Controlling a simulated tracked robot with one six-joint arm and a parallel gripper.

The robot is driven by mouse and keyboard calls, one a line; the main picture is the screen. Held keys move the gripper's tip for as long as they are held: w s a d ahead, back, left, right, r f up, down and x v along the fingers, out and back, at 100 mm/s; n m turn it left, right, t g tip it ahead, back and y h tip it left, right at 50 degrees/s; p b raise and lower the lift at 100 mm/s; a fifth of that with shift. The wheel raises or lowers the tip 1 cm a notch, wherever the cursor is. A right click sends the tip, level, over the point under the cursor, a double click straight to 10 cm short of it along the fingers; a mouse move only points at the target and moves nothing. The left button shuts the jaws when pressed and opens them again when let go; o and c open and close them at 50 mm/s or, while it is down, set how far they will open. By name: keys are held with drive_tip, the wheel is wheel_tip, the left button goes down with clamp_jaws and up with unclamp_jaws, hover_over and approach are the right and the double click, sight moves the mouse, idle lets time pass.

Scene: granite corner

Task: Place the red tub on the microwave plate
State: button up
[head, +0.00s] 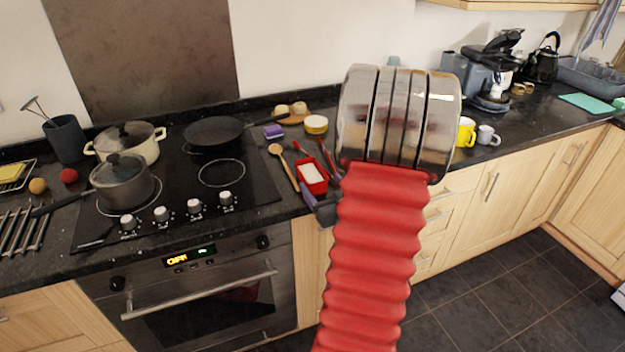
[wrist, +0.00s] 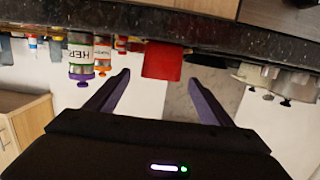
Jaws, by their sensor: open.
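In the wrist view, which looks upside down, a plain red tub (wrist: 163,62) stands on the dark counter. My gripper (wrist: 159,78) is open, its two purple fingers spread wide, with the tub lined up between the tips and seemingly beyond them. Nothing is held. In the head view my red ribbed arm and its metal joint hide the gripper. A red rectangular container with a pale inside (head: 312,175) sits near the counter's front edge, left of my arm; I cannot tell whether it is the same tub. I see no microwave plate.
Labelled jars (wrist: 82,55) stand beside the tub in the wrist view. In the head view, a wooden spoon (head: 284,166) lies beside the red container. The hob with a grey pot (head: 122,184) is further left. A yellow mug (head: 465,132) stands right of my arm.

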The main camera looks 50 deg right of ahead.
sight(320, 182)
drive_tip(key=shift+x, duration=1.75)
drive_tip(key=shift+x, duration=2.6)
drive_tip(key=shift+a+r, duration=0.1)
drive_tip(key=shift+r, duration=0.05)
drive_tip(key=shift+c, duration=0.5)
drive_tip(key=c, duration=1.4)
drive_tip(key=shift+o, duration=0.2)
drive_tip(key=shift+r, duration=0.15)
wheel_tip(320, 182, up, 10)
